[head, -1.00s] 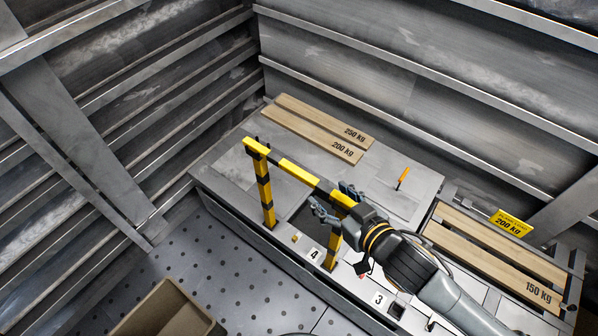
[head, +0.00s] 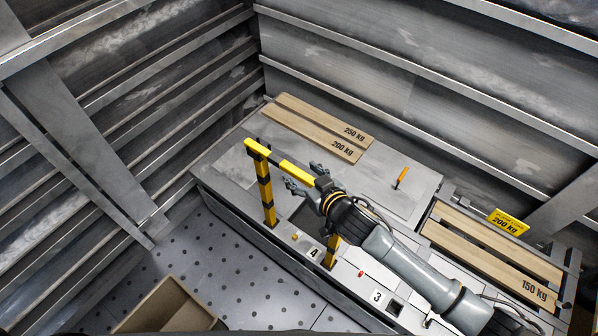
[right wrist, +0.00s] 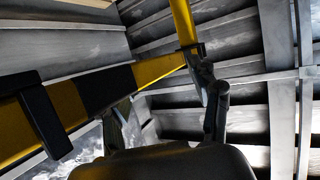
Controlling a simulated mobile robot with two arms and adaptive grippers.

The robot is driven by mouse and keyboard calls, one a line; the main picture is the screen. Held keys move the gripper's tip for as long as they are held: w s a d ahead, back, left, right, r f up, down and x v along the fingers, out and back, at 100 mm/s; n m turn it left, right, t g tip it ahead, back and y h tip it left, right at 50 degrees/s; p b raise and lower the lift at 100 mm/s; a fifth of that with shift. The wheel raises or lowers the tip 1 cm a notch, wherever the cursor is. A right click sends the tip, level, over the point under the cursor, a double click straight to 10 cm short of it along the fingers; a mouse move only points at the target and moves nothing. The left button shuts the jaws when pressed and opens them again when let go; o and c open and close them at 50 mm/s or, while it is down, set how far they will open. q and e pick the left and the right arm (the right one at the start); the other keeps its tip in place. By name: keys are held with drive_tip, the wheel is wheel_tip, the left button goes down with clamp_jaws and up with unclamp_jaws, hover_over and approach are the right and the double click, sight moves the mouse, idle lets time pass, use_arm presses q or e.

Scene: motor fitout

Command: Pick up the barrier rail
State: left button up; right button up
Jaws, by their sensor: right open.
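The barrier rail (head: 266,188), striped yellow and black, stands upright on a grey metal platform. It has a top bar and two posts. My right gripper (head: 299,177) is at the top bar, right of its middle, with its fingers apart. My right wrist and arm hide part of the bar's right end and the near post. In the right wrist view, the rail (right wrist: 108,88) crosses close in front of the open right gripper (right wrist: 163,100). I cannot tell whether the bar lies between the fingers. My left gripper is not in view.
Wooden planks (head: 318,130) marked 250 kg and 200 kg lie at the back. An orange-handled tool (head: 401,177) lies on the platform. More planks (head: 490,260) and a yellow 200 kg sign (head: 509,222) are at right. A brown bin (head: 172,308) stands on the floor. Ribbed metal walls enclose the corner.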

drive_tip(key=shift+f, duration=0.1)
clamp_jaws()
idle(0.4)
